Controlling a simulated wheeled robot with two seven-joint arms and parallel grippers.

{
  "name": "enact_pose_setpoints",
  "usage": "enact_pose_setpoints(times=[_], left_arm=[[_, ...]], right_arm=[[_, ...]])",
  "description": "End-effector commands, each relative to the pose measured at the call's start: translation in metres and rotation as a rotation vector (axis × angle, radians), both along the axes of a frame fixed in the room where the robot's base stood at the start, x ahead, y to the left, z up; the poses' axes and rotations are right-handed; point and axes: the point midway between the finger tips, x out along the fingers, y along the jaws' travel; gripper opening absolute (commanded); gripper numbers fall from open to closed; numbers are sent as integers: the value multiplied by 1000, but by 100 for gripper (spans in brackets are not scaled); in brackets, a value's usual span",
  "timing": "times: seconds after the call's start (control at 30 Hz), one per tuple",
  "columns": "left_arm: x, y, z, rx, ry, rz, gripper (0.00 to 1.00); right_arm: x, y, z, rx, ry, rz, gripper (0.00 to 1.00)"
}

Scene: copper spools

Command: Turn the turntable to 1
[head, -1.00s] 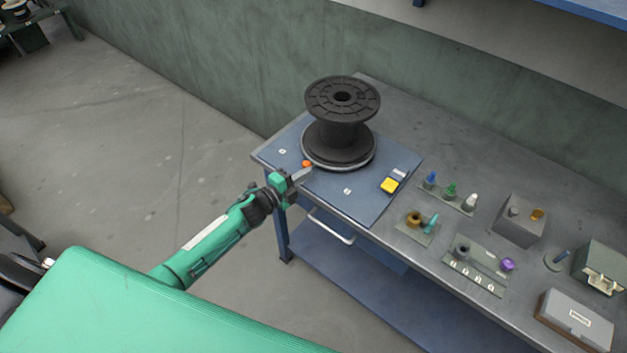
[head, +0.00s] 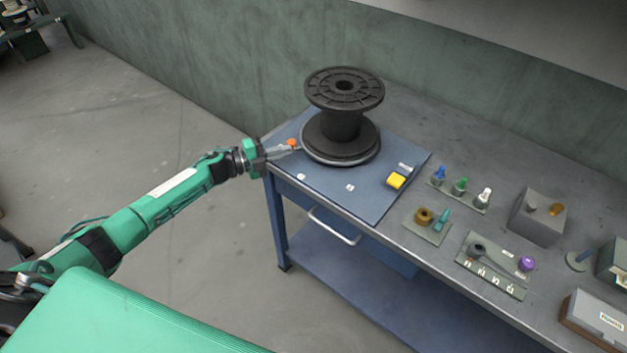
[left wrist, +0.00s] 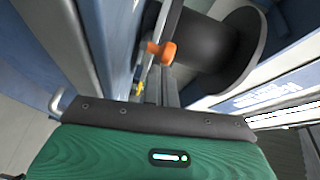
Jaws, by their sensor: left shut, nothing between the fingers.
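The turntable (head: 352,163) is a light disc rim on a blue board (head: 370,205), under a large black spool (head: 345,88). An orange knob (head: 291,144) stands at its left edge. My left gripper (head: 293,149) is shut and empty, its fingertips beside the knob; I cannot tell whether they touch it. The left wrist view shows the orange knob (left wrist: 165,52) just past my fingers (left wrist: 168,88), with the black spool (left wrist: 205,52) behind. Small white labels (head: 301,177) lie on the board, too small to read. My right gripper is out of view.
Blue, green and white small pieces (head: 461,187), a grey box (head: 538,216) and a purple knob (head: 526,264) stand farther right on the bench. A drawer handle (head: 335,227) juts from the front.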

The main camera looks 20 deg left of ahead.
Motion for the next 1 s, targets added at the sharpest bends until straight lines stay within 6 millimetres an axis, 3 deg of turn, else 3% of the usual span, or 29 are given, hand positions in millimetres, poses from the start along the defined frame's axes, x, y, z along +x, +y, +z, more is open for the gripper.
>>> enact_pose_setpoints(times=[0.33, 1.0], left_arm=[[15, 14, -1, 1, -2, 2, 0], [20, 18, 0, 0, -1, 1, 0]], right_arm=[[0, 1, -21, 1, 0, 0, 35], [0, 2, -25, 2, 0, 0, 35]])
